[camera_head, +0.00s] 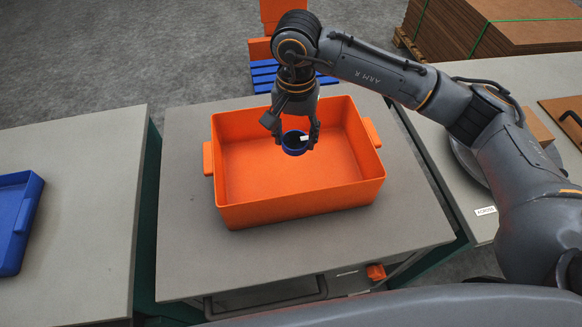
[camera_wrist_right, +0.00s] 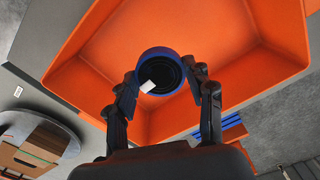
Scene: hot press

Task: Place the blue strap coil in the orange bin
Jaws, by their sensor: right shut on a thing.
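The blue strap coil (camera_head: 294,147) is a small blue ring with a dark centre and a white tag. My right gripper (camera_head: 294,138) is shut on it and holds it over the orange bin (camera_head: 290,207). In the right wrist view the coil (camera_wrist_right: 159,56) sits between the two fingertips of my right gripper (camera_wrist_right: 160,82), with the bin floor (camera_wrist_right: 215,65) behind it. The bin is open and otherwise empty. How high the coil is above the floor is hard to tell. My left gripper is not in view.
The bin stands on a grey table (camera_head: 400,215). A blue tray (camera_head: 17,220) lies on the left table. The right table holds a round grey plate (camera_head: 462,156), partly behind my arm. Stacked brown boards (camera_head: 520,25) and a blue pallet (camera_head: 263,76) are beyond.

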